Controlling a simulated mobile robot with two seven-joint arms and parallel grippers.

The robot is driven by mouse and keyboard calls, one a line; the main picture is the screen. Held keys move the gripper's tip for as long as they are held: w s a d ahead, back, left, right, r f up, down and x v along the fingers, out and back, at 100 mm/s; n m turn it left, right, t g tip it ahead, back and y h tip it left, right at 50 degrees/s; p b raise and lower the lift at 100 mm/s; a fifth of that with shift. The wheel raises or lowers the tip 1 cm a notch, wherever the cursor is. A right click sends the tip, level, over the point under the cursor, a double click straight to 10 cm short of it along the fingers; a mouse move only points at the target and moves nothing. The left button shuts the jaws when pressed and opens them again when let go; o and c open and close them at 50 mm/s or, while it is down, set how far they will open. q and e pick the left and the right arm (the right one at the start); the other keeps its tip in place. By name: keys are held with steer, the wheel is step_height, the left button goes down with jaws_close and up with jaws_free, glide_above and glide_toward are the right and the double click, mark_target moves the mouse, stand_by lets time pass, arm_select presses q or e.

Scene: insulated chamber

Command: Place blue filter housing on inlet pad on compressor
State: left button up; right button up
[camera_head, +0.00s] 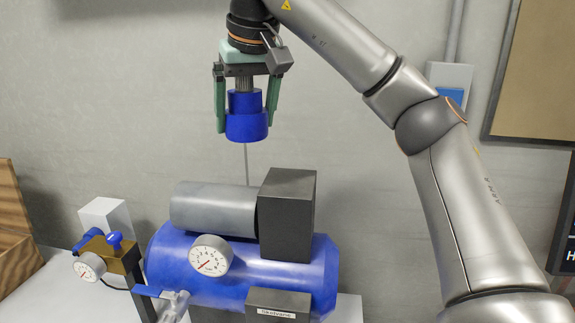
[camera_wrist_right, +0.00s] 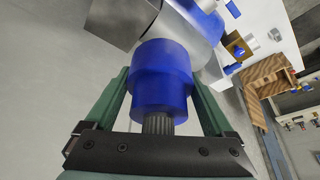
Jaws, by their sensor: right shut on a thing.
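The blue filter housing (camera_head: 246,123) is a stepped blue cylinder with a grey ribbed stem at its top. My right gripper (camera_head: 245,112) points down and is shut on it, with green fingers on both sides. It holds the housing upright in the air, clear of the compressor (camera_head: 300,262) below. The wrist view shows the housing (camera_wrist_right: 162,78) between the fingers, with the compressor beyond it. The compressor has a blue tank, a grey motor cylinder (camera_head: 212,208) and a dark box (camera_head: 287,212) on top. I cannot make out the inlet pad. My left gripper is not in view.
A pressure gauge (camera_head: 210,256) faces front on the tank. A brass regulator (camera_head: 104,248) with blue knobs and a second gauge stands at the left. A wooden box (camera_head: 14,245) is at the far left. The space between the housing and compressor is free.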

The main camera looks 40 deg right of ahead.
glide_above(285, 178)
steer(key=s+a, duration=0.1)
step_height(285, 178, down, 7)
steer(key=shift+s+r, duration=0.1)
steer(key=f, duration=0.2)
steer(key=shift+s+d+f, duration=0.15)
steer(key=shift+d+f, duration=0.25)
steer(key=shift+a+f, duration=0.1)
steer(key=shift+f, duration=0.35)
steer(key=shift+f, duration=0.1)
steer(key=o, duration=1.2)
steer(key=shift+c, duration=0.2)
steer(key=v, duration=1.2)
